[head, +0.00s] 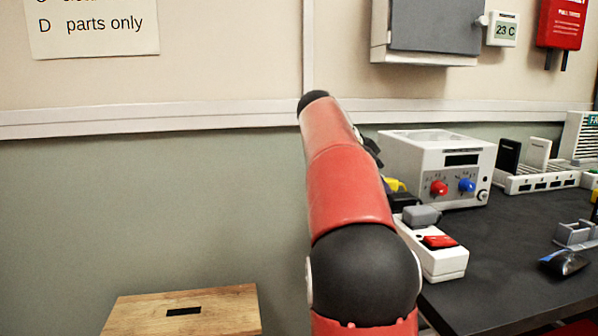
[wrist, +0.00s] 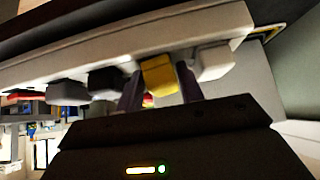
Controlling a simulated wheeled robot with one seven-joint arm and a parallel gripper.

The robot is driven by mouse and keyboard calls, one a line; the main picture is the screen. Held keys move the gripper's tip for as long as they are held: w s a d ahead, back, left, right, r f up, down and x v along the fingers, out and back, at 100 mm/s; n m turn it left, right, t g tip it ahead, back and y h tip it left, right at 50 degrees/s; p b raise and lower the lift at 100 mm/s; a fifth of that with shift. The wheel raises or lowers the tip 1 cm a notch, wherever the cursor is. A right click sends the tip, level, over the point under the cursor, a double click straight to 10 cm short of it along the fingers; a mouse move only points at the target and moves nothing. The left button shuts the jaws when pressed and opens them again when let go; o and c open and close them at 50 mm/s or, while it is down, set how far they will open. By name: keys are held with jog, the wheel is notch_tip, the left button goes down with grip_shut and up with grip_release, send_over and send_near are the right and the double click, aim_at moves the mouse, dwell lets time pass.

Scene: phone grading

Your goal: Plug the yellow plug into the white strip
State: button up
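The white strip (head: 447,262) lies along the left edge of the dark bench, with a red switch (head: 440,241) at its near end. It spans the top of the wrist view (wrist: 100,48). My gripper (wrist: 160,80) has its two fingers against both sides of the yellow plug (wrist: 158,76), shut on it. The yellow plug is at the strip's face, between a black plug (wrist: 106,82) and a white plug (wrist: 214,64); I cannot tell how deep it sits. In the head view the yellow plug (head: 395,185) is partly hidden behind my arm.
A grey plug (head: 421,216) sits in the strip near the switch. A white power supply (head: 437,160) with red and blue knobs stands close behind the strip. A wooden box top (head: 215,310) is at lower left.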

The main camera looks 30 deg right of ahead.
jog(key=shift+o, duration=0.2)
notch_tip(320, 180, up, 8)
jog(key=p, duration=0.8)
jog(key=shift+s+r, duration=0.15)
jog(key=shift+r, duration=0.05)
jog(key=shift+r+b, duration=0.3)
jog(key=shift+b, duration=0.05)
jog(key=shift+v, duration=0.75)
jog(key=w+a+f+n+t+y, duration=0.15)
jog(key=a+n, duration=0.35)
jog(key=a, duration=0.5)
jog(key=w+a+f+n+t+y, duration=0.1)
jog(key=w+a+n+y, duration=0.25)
jog(key=a, duration=0.55)
jog(key=w+a+f+n+t+y, duration=0.15)
jog(key=a+n, duration=0.35)
jog(key=a, duration=0.5)
jog(key=s+a+f+n+t, duration=0.1)
jog(key=s+f+n, duration=0.3)
jog(key=s+f, duration=0.6)
jog(key=s+a+f+n+t+y, duration=0.1)
jog(key=s+f+n, duration=0.3)
jog(key=s+f, duration=0.6)
jog(key=s+t, duration=0.1)
jog(key=s, duration=0.2)
jog(key=shift+a+f+t, duration=0.3)
jog(key=shift+f+t, duration=0.05)
jog(key=shift+t, duration=0.05)
jog(key=shift+c, duration=0.4)
